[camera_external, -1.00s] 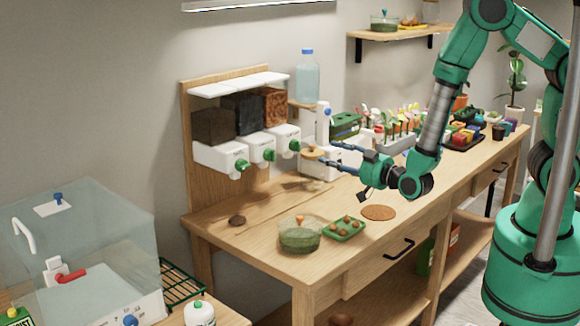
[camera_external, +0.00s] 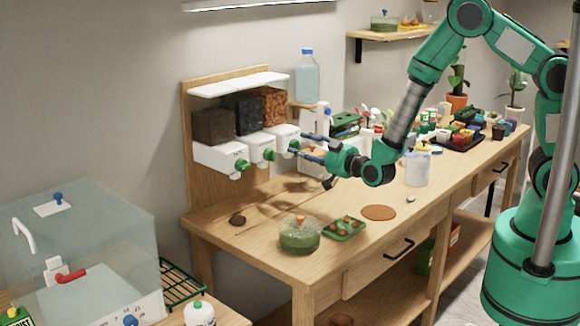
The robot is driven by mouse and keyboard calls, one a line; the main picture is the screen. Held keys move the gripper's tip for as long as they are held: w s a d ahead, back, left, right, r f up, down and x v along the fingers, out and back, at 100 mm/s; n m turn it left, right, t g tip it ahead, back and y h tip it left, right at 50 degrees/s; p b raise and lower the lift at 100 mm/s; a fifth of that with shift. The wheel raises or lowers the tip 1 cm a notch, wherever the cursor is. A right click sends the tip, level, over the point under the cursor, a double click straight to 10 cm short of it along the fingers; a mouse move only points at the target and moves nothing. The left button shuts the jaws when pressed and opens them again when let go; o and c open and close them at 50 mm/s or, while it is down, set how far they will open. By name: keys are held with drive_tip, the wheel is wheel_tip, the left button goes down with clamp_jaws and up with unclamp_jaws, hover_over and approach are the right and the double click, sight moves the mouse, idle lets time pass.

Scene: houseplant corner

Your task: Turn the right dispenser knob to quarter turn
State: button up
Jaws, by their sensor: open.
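The dispenser (camera_external: 206,157) is a wooden-backed unit with three white outlets under bins of dark and reddish-brown material. Its right knob (camera_external: 294,145) is a small green knob at the front of the right outlet. My gripper (camera_external: 298,144) is open, its two blue-grey fingers pointing left at the right knob, one tip above and one below in the picture. I cannot tell whether the fingers touch it. The knob's turn angle is too small to read.
On the wooden bench (camera_external: 290,262) are a green bowl (camera_external: 300,238), a green tray (camera_external: 344,229) and a brown disc (camera_external: 379,213). A clear cup (camera_external: 417,170) stands right of my wrist.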

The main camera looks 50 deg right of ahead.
drive_tip(key=shift+w, duration=0.65)
drive_tip(key=c, duration=1.2)
drive_tip(key=shift+o, duration=0.2)
drive_tip(key=shift+m+b, duration=0.3)
drive_tip(key=shift+b, duration=0.1)
drive_tip(key=m+b, duration=0.5)
drive_tip(key=m, duration=1.2)
drive_tip(key=shift+s+f, duration=0.1)
